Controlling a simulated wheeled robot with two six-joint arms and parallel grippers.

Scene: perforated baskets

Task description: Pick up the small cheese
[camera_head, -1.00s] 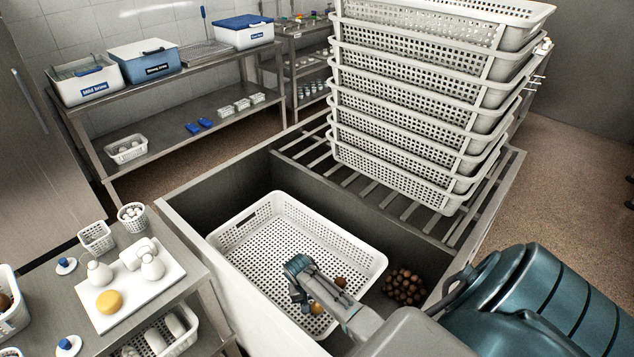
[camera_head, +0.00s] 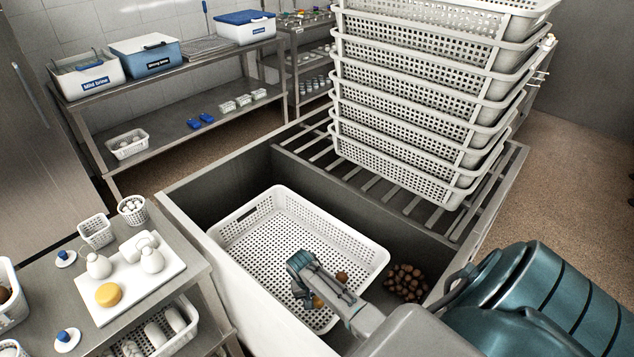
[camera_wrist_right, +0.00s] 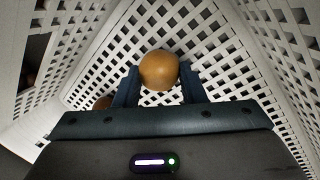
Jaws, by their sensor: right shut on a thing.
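My right gripper (camera_head: 308,299) reaches down into a white perforated basket (camera_head: 230,228) in the sink. It is shut on a small round orange-tan cheese (camera_wrist_right: 158,70), which sits between the two fingers in the wrist view. The same cheese shows in the head view (camera_head: 318,301), partly hidden by the gripper. It is low in the basket; I cannot tell whether it touches the bottom. A browner round piece (camera_head: 342,277) lies in the basket beside the gripper, and a round brown piece (camera_wrist_right: 103,102) shows partly behind the left finger in the wrist view. My left gripper is out of view.
The basket's walls rise around the gripper. Several brown round pieces (camera_head: 405,282) lie in the sink, right of the basket. A tall stack of baskets (camera_head: 425,100) stands on the rack behind. A side table at left holds a white board (camera_head: 150,287) with a yellow cheese (camera_head: 108,295).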

